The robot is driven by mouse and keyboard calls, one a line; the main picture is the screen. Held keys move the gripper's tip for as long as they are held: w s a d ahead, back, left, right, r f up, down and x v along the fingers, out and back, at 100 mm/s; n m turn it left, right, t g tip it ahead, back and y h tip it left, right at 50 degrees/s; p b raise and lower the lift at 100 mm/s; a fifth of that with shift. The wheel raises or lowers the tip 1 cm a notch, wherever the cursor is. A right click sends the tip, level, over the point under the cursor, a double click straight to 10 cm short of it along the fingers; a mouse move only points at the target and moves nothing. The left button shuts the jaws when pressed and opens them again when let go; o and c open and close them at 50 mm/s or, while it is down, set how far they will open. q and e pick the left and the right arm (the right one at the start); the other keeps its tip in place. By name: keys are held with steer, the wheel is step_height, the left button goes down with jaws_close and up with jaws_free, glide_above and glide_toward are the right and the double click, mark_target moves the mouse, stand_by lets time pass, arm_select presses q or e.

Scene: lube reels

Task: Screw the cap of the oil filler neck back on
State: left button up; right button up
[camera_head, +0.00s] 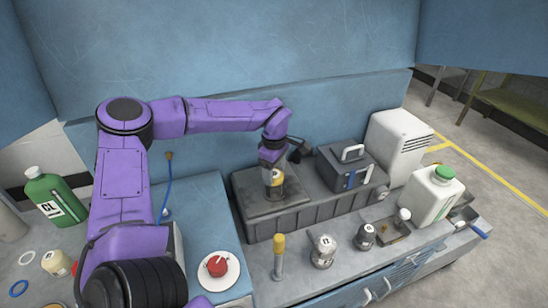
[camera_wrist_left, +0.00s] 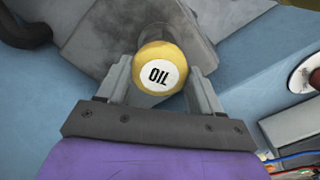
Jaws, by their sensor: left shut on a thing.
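The yellow oil cap (camera_wrist_left: 160,69), with a white face marked OIL, sits between the two fingers of my left gripper (camera_wrist_left: 159,80) in the left wrist view. The fingers are shut on its sides. My right gripper is not in view.
A dark box with a handle (camera_head: 345,168) stands right of the gripper, and a black pipe (camera_head: 298,146) is close by. A yellow-topped stick (camera_head: 279,255), small jars (camera_head: 323,251) and a white jug (camera_head: 435,195) stand in front and right. A red knob (camera_head: 217,266) sits on a white disc.

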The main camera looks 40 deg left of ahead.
arm_select(q)
steer(key=shift+r+m+p, duration=0.25)
steer(key=shift+m+p, duration=0.35)
steer(key=shift+p, duration=0.15)
steer(key=shift+m+p, duration=1.05)
steer(key=shift+m, duration=0.55)
steer(key=shift+f+m+p, duration=0.25)
steer(key=shift+m+p, duration=0.05)
steer(key=shift+r+m+p, duration=0.2)
steer(key=shift+m+p, duration=0.1)
steer(key=shift+p, duration=0.15)
steer(key=shift+f, duration=0.15)
steer(key=shift+m+p, duration=0.45)
steer(key=shift+m, duration=0.25)
